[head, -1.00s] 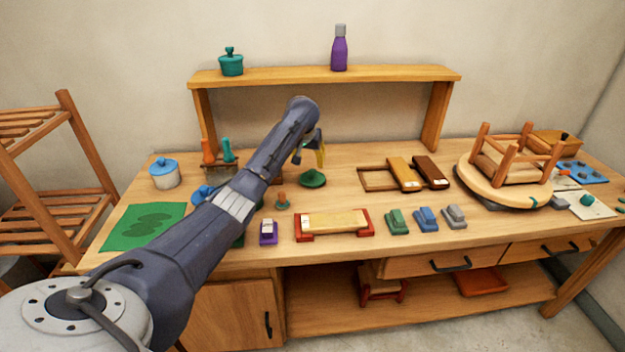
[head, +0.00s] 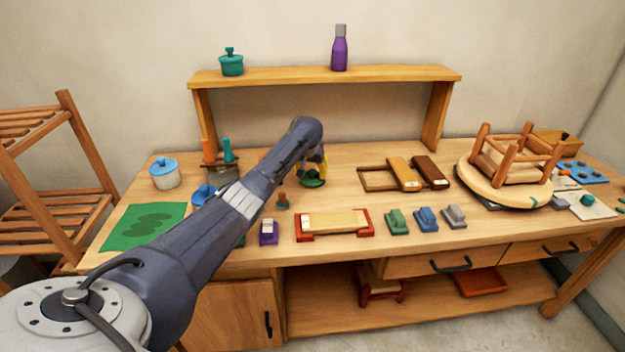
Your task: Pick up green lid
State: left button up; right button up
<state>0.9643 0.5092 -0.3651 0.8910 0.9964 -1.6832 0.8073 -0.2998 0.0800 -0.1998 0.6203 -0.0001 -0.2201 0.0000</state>
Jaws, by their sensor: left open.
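The green lid (head: 313,183) lies on the workbench, left of the brown wooden frame. It is a dark green disc, and its top is partly hidden by my gripper. My left gripper (head: 316,172) is open, pointing down right over the lid, with its yellow-marked finger at the lid's middle. I cannot tell whether the fingers touch it. My right gripper is not in view.
A small brown-green knob (head: 282,200) stands in front of the lid. A red-ended block (head: 335,222) and a purple block (head: 268,232) lie nearer the front edge. The wooden frame (head: 376,179) lies to the right. A raised shelf (head: 325,75) stands behind.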

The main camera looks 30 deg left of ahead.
pick_arm(q)
jog(key=shift+c, duration=0.5)
grip_shut()
